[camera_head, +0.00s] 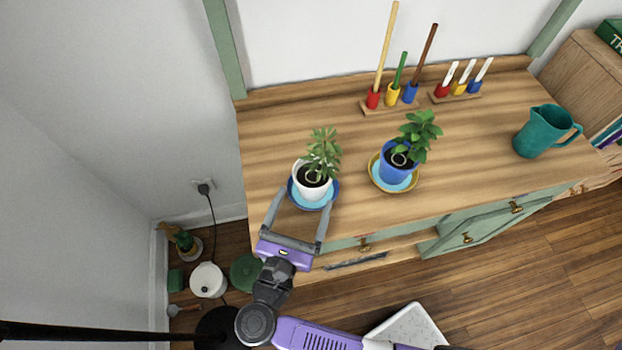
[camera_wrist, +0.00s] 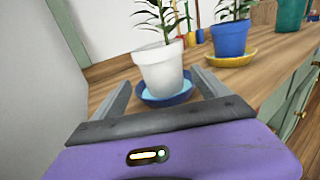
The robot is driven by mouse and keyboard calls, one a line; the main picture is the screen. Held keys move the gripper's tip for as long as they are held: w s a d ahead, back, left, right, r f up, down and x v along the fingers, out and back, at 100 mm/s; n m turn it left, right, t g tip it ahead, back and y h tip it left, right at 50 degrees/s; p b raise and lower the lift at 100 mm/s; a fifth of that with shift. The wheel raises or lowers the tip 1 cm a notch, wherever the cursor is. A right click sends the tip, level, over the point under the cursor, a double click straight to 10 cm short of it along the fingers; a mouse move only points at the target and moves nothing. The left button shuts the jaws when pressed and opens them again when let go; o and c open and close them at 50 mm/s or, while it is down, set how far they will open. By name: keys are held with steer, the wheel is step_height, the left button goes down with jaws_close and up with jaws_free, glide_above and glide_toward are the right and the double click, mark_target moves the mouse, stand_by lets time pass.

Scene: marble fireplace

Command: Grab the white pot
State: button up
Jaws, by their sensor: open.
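The white pot (camera_head: 312,188) holds a green leafy plant and stands upright on a blue saucer (camera_head: 327,200) near the front left of the wooden dresser top. My gripper (camera_head: 303,194) is open, with one finger on each side of the pot's front. In the wrist view the white pot (camera_wrist: 161,70) sits between and beyond the fingers, on the blue saucer (camera_wrist: 150,98). The fingers look low, near saucer height. I cannot tell whether either finger touches the pot or saucer.
A blue pot (camera_head: 396,168) with a plant stands on a yellow saucer (camera_head: 374,178) to the right. A teal pitcher (camera_head: 540,131) is farther right. Colored holders with sticks (camera_head: 391,94) stand at the back. The dresser top (camera_head: 270,135) is clear behind and left of the white pot.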

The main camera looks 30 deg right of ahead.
mark_target(313, 180)
steer(key=p+x, duration=0.2)
steer(key=x, duration=0.4)
steer(key=shift+w+d+r, duration=0.1)
steer(key=shift+d, duration=0.2)
jaws_close()
steer(key=shift+r, duration=0.1)
